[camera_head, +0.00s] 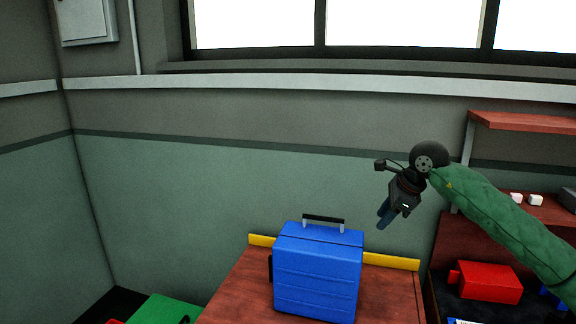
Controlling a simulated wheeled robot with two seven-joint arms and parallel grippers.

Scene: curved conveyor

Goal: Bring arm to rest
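My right gripper (384,217) hangs in the air at the end of my green-sleeved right arm, pointing down and to the left. It is above and to the right of a blue case (318,272) and apart from it. Its blue fingertips look close together, but their gap is too small to tell. No object shows clearly in it. The blue case stands upright on a reddish-brown table (243,287), with its dark handle on top. My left gripper is out of view.
A yellow strip (392,262) runs along the table's back edge. At right are a red object (488,282) on a dark surface and a shelf unit (528,121) with small white blocks (535,200). A green surface (160,309) lies at lower left. The air left of the case is clear.

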